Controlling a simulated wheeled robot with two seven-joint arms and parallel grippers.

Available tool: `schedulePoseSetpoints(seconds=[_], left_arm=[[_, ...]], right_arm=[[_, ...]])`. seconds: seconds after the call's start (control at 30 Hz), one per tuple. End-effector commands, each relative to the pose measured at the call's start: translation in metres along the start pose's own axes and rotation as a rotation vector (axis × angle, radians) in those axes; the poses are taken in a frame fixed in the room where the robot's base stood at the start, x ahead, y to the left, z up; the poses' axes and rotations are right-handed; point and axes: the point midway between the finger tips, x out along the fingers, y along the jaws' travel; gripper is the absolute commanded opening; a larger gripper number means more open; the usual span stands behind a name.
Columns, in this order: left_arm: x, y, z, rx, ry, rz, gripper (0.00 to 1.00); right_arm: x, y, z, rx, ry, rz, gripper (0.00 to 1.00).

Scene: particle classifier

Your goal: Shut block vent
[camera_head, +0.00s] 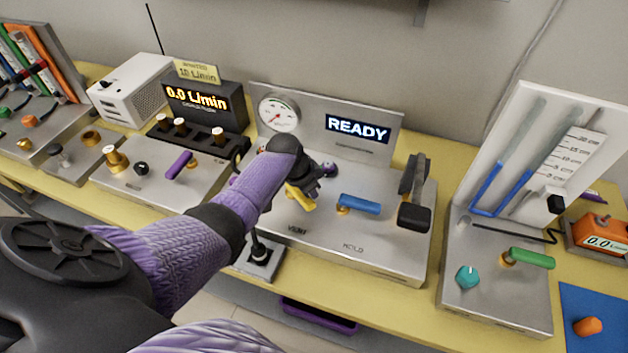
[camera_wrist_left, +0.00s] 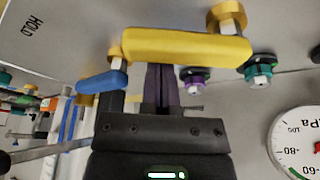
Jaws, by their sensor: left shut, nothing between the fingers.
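The yellow lever handle (camera_head: 300,198) sits on the front part of the metal block (camera_head: 350,238), above a small printed label. In the left wrist view the yellow handle (camera_wrist_left: 190,46) crosses the picture above the fingers. My left gripper (camera_head: 309,178) is right at the yellow handle and partly hides it. In the wrist view its dark fingers (camera_wrist_left: 160,84) are shut and empty, with their tips close to the handle's side; I cannot tell if they touch. My right gripper is out of view.
A blue handle (camera_head: 360,204) labelled HOLD is to the right, with a large dark lever (camera_head: 413,195) beyond it. Behind stand a pressure dial (camera_head: 279,113) and a READY display (camera_head: 357,129). Small purple (camera_wrist_left: 193,82) and teal (camera_wrist_left: 259,70) knobs are close by.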

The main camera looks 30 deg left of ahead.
Motion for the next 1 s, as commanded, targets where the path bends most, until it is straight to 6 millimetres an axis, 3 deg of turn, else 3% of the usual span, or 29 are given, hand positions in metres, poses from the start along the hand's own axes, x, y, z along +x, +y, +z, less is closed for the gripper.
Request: schedulePoseSetpoints(seconds=[0.7,1.0], left_arm=[[-0.010,0.001,0.037,0.621,-0.002,0.216,0.00],[-0.015,-0.002,0.046,0.785,-0.001,0.274,0.00]], right_arm=[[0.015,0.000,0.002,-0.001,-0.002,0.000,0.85],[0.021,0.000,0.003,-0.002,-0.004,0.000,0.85]])
